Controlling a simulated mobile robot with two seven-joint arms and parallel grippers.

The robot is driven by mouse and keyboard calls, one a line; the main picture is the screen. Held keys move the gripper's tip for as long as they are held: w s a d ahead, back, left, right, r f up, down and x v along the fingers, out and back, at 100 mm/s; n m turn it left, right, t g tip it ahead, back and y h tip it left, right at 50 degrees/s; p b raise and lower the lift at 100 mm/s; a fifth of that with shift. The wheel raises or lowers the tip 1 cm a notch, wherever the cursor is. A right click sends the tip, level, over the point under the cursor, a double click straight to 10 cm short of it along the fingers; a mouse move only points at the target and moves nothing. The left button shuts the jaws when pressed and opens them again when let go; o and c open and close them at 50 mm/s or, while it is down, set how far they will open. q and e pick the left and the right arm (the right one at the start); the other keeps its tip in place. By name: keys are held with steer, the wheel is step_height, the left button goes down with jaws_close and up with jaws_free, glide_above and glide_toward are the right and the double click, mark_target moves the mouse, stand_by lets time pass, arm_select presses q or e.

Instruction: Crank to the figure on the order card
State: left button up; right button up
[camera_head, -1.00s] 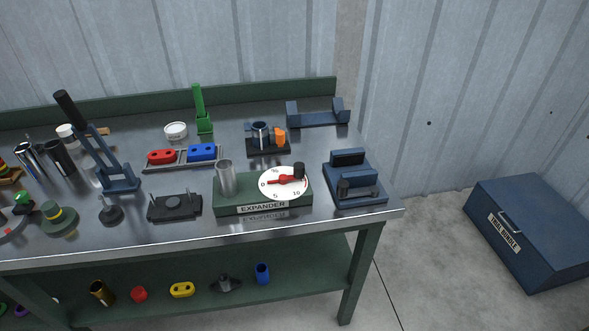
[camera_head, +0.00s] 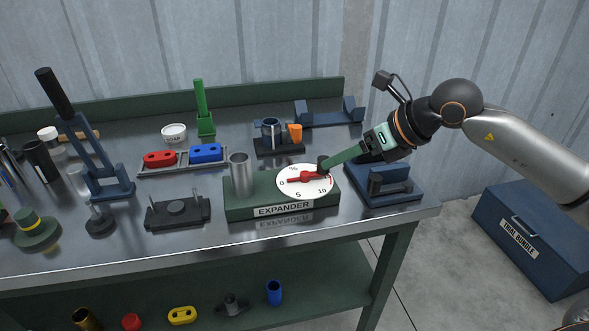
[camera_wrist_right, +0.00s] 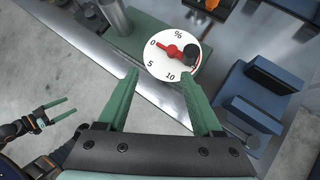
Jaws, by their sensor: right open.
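The expander (camera_head: 240,208) is a dark green block near the table's front edge, with an upright metal cylinder (camera_head: 241,175). Its white dial (camera_head: 303,190) reads 0, 5, 10 and %. The red crank (camera_head: 306,176) has its narrow end toward 0 and a black knob (camera_head: 322,163) at the other end. My right gripper (camera_head: 333,165) is at the knob from the right. In the right wrist view its fingers (camera_wrist_right: 165,75) are open, with the knob (camera_wrist_right: 193,51) beyond the tips. My left gripper (camera_wrist_right: 72,107) shows open and empty there. I see no order card.
A blue fixture (camera_head: 385,190) stands close right of the expander, under my right arm. A black plate with pins (camera_head: 178,212) is to its left. Behind are a tray (camera_head: 150,172) with red and blue parts and a black stand (camera_head: 278,150). A blue chest (camera_head: 530,240) is on the floor.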

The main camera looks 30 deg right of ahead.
mark_target(324, 159)
steer(key=w+f, duration=0.2)
steer(key=w, duration=0.1)
steer(key=w+d+f+h, duration=0.1)
steer(key=w+f, duration=0.1)
steer(key=w, duration=0.1)
steer(key=w+f+h+p, duration=0.1)
steer(key=w+f, duration=0.2)
steer(key=shift+d+t, duration=0.25)
steer(key=shift+t, duration=0.15)
jaws_close()
stand_by(0.4)
